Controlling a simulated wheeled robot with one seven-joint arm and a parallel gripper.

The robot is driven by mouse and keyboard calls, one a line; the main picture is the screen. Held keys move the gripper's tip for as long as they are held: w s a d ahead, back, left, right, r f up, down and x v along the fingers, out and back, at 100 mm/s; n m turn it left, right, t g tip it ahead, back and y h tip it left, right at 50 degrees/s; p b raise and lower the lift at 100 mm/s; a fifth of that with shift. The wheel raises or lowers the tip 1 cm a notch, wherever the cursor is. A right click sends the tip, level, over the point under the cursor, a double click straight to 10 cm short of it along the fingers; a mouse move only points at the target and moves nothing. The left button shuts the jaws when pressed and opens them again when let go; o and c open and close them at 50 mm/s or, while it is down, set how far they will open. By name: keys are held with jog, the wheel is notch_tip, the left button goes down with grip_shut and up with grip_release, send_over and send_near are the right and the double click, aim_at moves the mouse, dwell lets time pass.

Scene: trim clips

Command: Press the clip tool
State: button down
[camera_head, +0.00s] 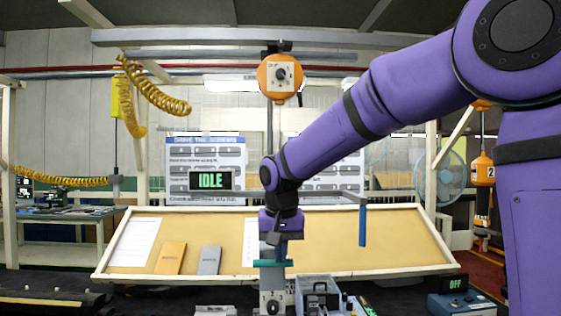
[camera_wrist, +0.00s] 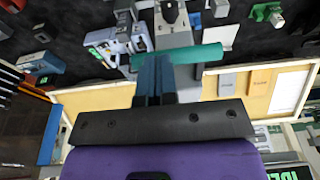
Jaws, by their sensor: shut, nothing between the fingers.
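My gripper (camera_head: 273,252) points down over the front of the bench, fingers shut and empty. The wrist view shows its blue fingers (camera_wrist: 153,78) together. A teal bar (camera_head: 272,263) lies level across the fingertips in the head view; it also shows in the wrist view (camera_wrist: 200,54), partly hidden behind the fingers. I cannot tell whether they touch. Beyond it stands a grey post with a dark knob (camera_wrist: 171,14). A blue-grey clamp-like device (camera_head: 318,293) stands to its right; it also shows in the wrist view (camera_wrist: 113,42). Which of these is the clip tool is not clear.
A slanted tan board (camera_head: 400,245) stands behind, with an orange (camera_head: 170,258) and a grey booklet (camera_head: 209,260). A display (camera_head: 211,180) reads IDLE; another (camera_head: 455,284) reads OFF. A blue bar (camera_head: 362,225) hangs right of my gripper. Dark bench shows left.

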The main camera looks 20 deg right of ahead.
jog(key=shift+f, duration=0.95)
jog(key=shift+s+f, duration=0.1)
jog(key=shift+s, duration=0.05)
jog(key=shift+r, duration=0.3)
notch_tip(320, 180, up, 14)
jog(key=s, duration=0.2)
jog(key=shift+s+a, duration=0.15)
jog(key=shift+a, duration=0.3)
jog(key=shift+f, duration=0.1)
jog(key=s+d+f+n+t, duration=0.1)
jog(key=s+d+f, duration=0.2)
jog(key=s, duration=0.9)
jog(key=s+d+f+n+t, duration=0.2)
jog(key=s+d+f, duration=0.1)
jog(key=s+f, duration=0.6)
jog(key=s, duration=0.4)
jog(key=shift+s+d+f+n+y, duration=0.2)
jog(key=shift+f+n+y, duration=0.1)
jog(key=shift+f, duration=0.05)
